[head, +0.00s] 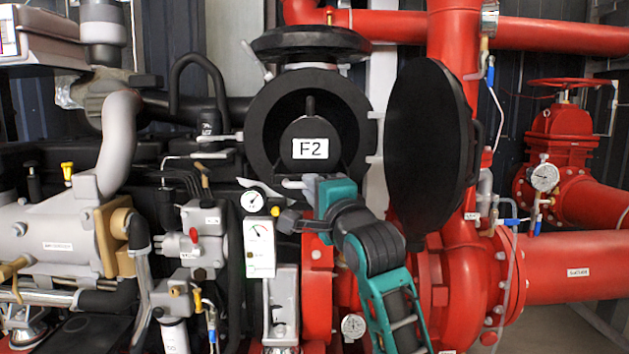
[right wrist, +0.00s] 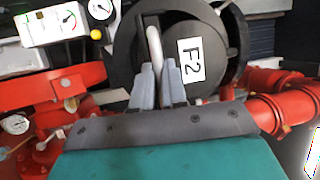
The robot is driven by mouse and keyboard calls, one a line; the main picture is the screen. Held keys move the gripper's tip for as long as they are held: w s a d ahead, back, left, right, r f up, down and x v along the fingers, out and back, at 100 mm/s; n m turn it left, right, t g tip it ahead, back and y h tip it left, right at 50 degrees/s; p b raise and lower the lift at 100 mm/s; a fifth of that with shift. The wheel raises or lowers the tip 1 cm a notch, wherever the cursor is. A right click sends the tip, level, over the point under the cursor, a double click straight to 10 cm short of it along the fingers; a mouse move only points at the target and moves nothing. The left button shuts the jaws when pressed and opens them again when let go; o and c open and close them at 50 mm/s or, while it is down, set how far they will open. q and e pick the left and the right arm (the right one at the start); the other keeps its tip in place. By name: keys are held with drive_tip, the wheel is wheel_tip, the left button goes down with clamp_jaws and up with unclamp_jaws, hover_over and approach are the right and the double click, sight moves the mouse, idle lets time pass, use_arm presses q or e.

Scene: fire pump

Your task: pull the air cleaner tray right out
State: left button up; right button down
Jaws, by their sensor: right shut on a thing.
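The air cleaner tray (head: 312,131) is a dark rounded piece with a white F2 label (head: 310,149). It sits inside the round black housing (head: 256,120), whose mouth is open. My right gripper (head: 296,185) is at the lower front of the housing, just below the label. In the right wrist view its grey fingers (right wrist: 158,88) are shut on a pale curved handle (right wrist: 153,42) beside the F2 label (right wrist: 191,60). How the handle joins the tray is hidden. My left gripper is not in view.
The round black lid (head: 428,145) hangs open just right of the housing. A pressure gauge (head: 252,200) and a white panel (head: 259,247) stand close left of my right gripper. Red pipes (head: 577,265) and a valve (head: 560,140) fill the right side.

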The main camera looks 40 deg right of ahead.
drive_tip(key=shift+s+a+f, duration=0.15)
drive_tip(key=shift+a, duration=0.05)
idle(0.3)
drive_tip(key=c, duration=1.5)
unclamp_jaws()
drive_tip(key=shift+o, duration=0.6)
drive_tip(key=shift+s+a, duration=0.1)
drive_tip(key=shift+s, duration=0.05)
drive_tip(key=shift+o, duration=1.1)
